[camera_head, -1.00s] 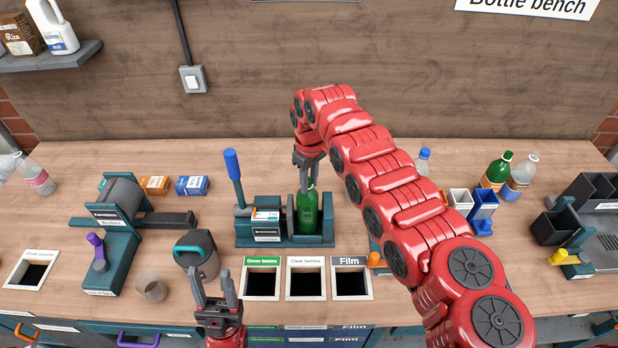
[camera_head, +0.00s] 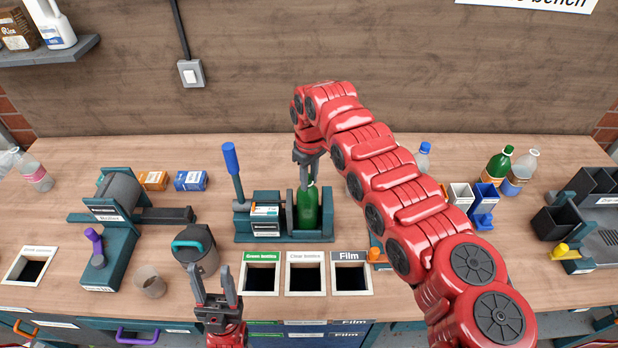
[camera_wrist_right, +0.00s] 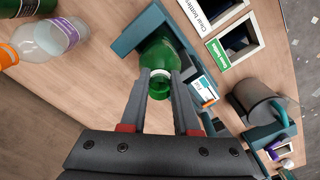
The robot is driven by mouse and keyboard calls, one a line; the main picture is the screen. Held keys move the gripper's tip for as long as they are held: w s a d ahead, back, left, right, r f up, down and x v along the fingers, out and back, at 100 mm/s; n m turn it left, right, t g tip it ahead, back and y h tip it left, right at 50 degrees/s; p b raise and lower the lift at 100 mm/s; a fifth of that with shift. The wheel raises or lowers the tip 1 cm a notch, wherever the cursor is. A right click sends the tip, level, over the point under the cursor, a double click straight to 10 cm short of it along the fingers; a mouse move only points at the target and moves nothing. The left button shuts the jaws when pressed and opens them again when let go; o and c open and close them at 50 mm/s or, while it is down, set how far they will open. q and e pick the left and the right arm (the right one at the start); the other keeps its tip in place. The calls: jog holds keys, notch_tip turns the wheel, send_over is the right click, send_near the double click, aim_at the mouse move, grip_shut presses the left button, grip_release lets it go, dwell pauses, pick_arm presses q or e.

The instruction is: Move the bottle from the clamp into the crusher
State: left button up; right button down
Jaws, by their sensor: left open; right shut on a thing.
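A green bottle (camera_head: 308,212) stands upright in the slot of a teal device (camera_head: 262,238) with a blue lever (camera_head: 231,160). I cannot tell from its small labels whether this device is the clamp or the crusher. My right gripper (camera_head: 309,180) comes from above and is shut on the bottle's top. In the right wrist view the bottle (camera_wrist_right: 168,58) sits within the teal frame (camera_wrist_right: 137,28), its neck between the fingers (camera_wrist_right: 160,88). My left gripper (camera_head: 215,284) is open and empty at the front, left of the bench openings.
Another teal device (camera_head: 369,236) is mostly hidden behind my right arm. A roller device (camera_head: 122,218) with a purple lever stands left. Bottles (camera_head: 497,165) stand right.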

jog(key=shift+f, duration=0.4)
jog(key=c, duration=0.6)
grip_release()
jog(key=shift+o, duration=0.2)
jog(key=shift+b, duration=0.3)
